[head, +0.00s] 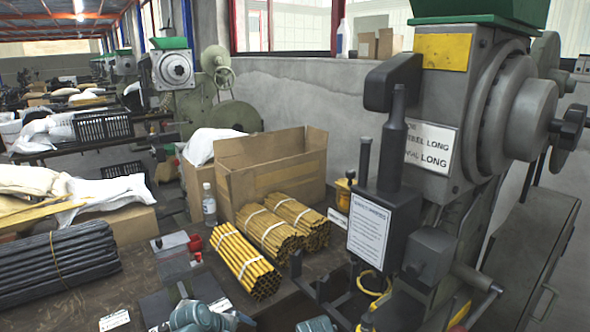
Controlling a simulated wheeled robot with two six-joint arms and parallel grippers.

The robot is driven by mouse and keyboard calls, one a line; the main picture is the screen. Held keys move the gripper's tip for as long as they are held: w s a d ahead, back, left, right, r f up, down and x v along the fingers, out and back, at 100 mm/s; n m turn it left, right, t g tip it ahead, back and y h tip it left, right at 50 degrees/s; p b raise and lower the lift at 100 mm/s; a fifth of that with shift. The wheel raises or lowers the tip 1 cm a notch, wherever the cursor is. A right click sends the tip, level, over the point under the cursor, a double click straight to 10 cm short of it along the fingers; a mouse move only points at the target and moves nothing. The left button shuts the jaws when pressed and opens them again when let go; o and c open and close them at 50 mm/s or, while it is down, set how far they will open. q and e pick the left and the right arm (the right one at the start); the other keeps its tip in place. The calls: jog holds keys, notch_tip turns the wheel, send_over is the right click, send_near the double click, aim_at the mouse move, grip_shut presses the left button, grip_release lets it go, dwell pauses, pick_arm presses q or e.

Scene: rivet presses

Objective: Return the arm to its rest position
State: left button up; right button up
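A blue-grey part of one of my arms (200,317) shows at the bottom edge, left of centre. A smaller blue-grey part (317,325) shows at the bottom edge near the middle. Both are cut off by the frame. I make out no gripper fingers, and neither gripper is seen holding anything.
A large grey rivet press (470,110) fills the right side. Bundles of yellow tubes (245,260) lie on the dark bench beside an open cardboard box (270,175) and a clear bottle (209,205). Dark tubes (55,265) lie at left.

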pick_arm(q)
jog(key=s+d+r+m+g+y+p, duration=0.2)
jog(key=s+m, duration=0.4)
jog(key=m, duration=0.3)
jog(key=s+d+r+m+g+y+p, duration=0.3)
jog(key=s+d+r+m+p, duration=0.2)
jog(key=m, duration=0.4)
jog(key=shift+s+d+r+g+y+p, duration=0.3)
jog(key=shift+s+y+p, duration=0.1)
jog(key=shift+s+p, duration=0.55)
pick_arm(e)
notch_tip(320, 180, up, 11)
